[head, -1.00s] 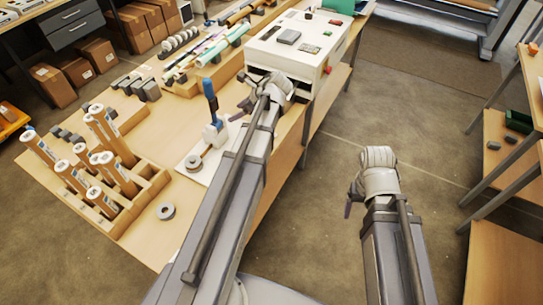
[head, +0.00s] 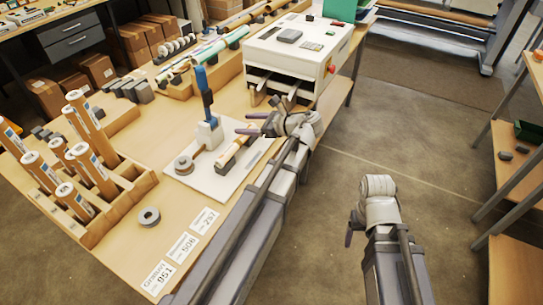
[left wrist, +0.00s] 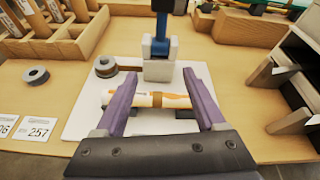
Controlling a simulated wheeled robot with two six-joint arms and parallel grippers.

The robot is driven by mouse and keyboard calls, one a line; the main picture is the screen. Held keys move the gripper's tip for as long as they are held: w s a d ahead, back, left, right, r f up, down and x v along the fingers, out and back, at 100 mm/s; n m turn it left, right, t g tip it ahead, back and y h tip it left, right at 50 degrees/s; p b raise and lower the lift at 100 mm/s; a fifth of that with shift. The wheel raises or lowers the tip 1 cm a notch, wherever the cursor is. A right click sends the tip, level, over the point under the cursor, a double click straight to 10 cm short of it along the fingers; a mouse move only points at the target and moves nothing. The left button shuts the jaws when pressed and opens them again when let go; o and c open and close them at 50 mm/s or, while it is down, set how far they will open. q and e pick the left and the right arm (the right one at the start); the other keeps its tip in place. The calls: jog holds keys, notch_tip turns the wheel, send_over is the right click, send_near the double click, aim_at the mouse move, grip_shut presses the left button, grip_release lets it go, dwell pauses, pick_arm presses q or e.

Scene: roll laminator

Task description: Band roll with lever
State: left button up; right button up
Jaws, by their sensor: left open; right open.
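The lever device has a blue upright handle (head: 205,85) on a pale block (head: 209,135), standing on a white board (head: 210,184). A brown band (left wrist: 130,69) runs from a small grey reel (left wrist: 105,66) to the block. My left gripper (head: 258,124) is open and empty. My right gripper (head: 351,229) is open over the floor.
A wooden rack (head: 100,228) holds several upright brown rolls at the left. A loose grey reel (head: 149,217) and number cards (head: 182,247) lie in front. The white laminator (head: 293,60) stands behind my left gripper.

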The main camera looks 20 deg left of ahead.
pick_arm(q)
jog(key=shift+d+f+y+b, duration=0.2)
jog(key=shift+f+y+b, duration=0.7)
jog(key=shift+b, duration=1.35)
jog(key=shift+d+f+y+b, duration=0.25)
jog(key=shift+f+y+b, duration=0.2)
jog(key=shift+f+b, duration=1.45)
jog(key=shift+d+f+y+b, duration=0.2)
jog(key=shift+f+y+b, duration=0.5)
jog(key=shift+b, duration=1.95)
jog(key=d+r+p, duration=0.1)
jog(key=d, duration=0.6)
jog(key=shift+s, duration=0.3)
jog(key=shift+d, duration=0.1)
